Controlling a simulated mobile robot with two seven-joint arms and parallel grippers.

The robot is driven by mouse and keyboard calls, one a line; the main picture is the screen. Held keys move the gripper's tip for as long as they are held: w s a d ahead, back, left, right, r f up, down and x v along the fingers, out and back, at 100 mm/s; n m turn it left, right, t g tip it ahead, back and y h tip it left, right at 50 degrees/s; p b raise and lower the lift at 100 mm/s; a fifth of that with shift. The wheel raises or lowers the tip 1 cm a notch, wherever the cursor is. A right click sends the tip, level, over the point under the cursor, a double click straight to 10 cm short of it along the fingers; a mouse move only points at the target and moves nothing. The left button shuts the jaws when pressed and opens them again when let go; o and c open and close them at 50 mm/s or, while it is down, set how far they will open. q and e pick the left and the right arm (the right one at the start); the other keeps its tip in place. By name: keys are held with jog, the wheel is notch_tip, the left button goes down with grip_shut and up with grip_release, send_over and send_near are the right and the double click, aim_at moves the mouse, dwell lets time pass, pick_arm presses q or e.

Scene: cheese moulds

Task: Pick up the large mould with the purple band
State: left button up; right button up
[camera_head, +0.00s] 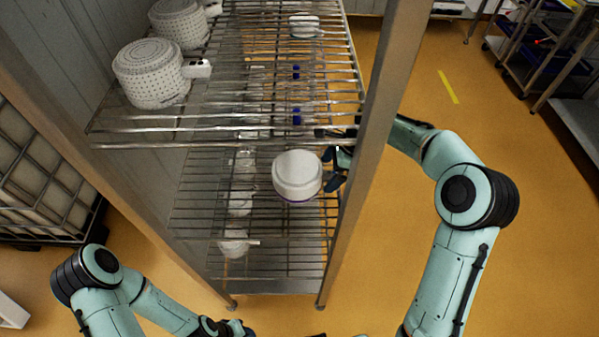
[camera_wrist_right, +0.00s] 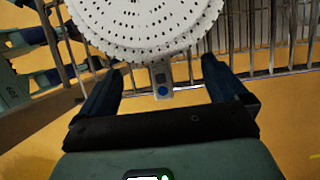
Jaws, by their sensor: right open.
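A white round mould (camera_head: 297,172) with a thin purple band near its lower edge sits on the middle shelf, near the right post. My right gripper (camera_head: 337,167) is at its right side, partly hidden by the post. In the right wrist view a large white perforated mould (camera_wrist_right: 145,20) lies just beyond my open right gripper (camera_wrist_right: 162,78). Its grey-white tab (camera_wrist_right: 160,82) with a blue dot points back between the two fingers, which look apart from it. No purple band shows in that view. My left gripper (camera_head: 232,328) is low at the bottom edge, its fingers unclear.
The wire rack's upper shelf (camera_head: 220,125) holds two perforated moulds with handles (camera_head: 150,72) (camera_head: 180,22) at left and a small white one (camera_head: 304,25) at the back. More white pieces (camera_head: 235,243) show lower down. A metal post (camera_head: 385,90) stands close to my right arm.

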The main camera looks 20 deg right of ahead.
jog(key=shift+x, duration=0.95)
grip_shut()
jog(key=shift+r, duration=0.1)
notch_tip(320, 180, up, 7)
jog(key=shift+r+p, duration=0.15)
jog(key=shift+p, duration=0.15)
jog(key=s+d, duration=0.4)
jog(key=d, duration=1.3)
jog(key=shift+s+d, duration=0.2)
jog(key=shift+s, duration=0.05)
